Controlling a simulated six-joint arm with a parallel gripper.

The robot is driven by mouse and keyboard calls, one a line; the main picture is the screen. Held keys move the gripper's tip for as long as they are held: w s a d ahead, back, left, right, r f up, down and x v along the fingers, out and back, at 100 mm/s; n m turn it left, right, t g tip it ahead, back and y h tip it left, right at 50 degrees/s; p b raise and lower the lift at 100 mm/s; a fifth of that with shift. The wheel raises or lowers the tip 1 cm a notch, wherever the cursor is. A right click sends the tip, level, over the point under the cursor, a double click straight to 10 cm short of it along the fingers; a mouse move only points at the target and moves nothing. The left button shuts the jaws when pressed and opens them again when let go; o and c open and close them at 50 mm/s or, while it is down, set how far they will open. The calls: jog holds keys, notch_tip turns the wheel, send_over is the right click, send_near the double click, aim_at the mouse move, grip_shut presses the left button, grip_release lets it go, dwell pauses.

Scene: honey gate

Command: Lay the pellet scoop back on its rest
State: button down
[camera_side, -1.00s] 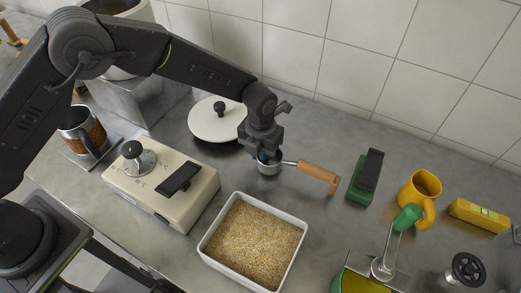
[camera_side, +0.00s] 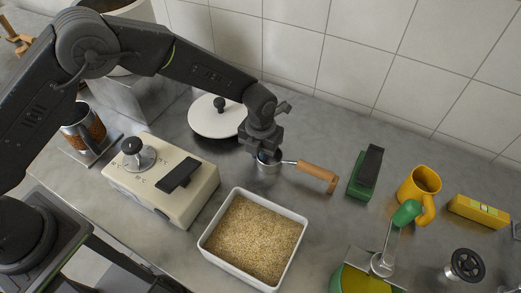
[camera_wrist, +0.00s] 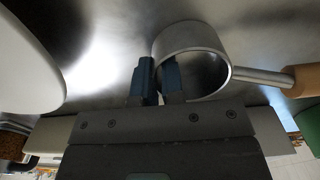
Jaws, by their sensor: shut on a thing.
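The pellet scoop has a round metal cup (camera_side: 268,167) and a wooden handle (camera_side: 318,177) that points right. My gripper (camera_side: 264,152) is shut on the near wall of the cup, from above. In the wrist view, my gripper's blue fingertips (camera_wrist: 158,78) pinch the cup's wall, with the open metal cup (camera_wrist: 205,45) to their right and the start of the wooden handle (camera_wrist: 303,80) at the right edge. The scoop is over or on the steel counter; I cannot tell whether it touches. I cannot make out for certain which thing is its rest.
A white tray of grain (camera_side: 203,243) stands in front of the scoop. A cream box with a knob (camera_side: 185,200) is at left, and a white lid (camera_side: 205,122) is behind. A green block with a black top (camera_side: 366,172) and yellow mug (camera_side: 412,190) stand right. Bare counter lies between.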

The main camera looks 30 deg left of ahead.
jog(key=c, duration=1.2)
grip_release()
jog(key=shift+o, duration=0.2)
notch_tip(320, 180, up, 8)
dwell(0.7)
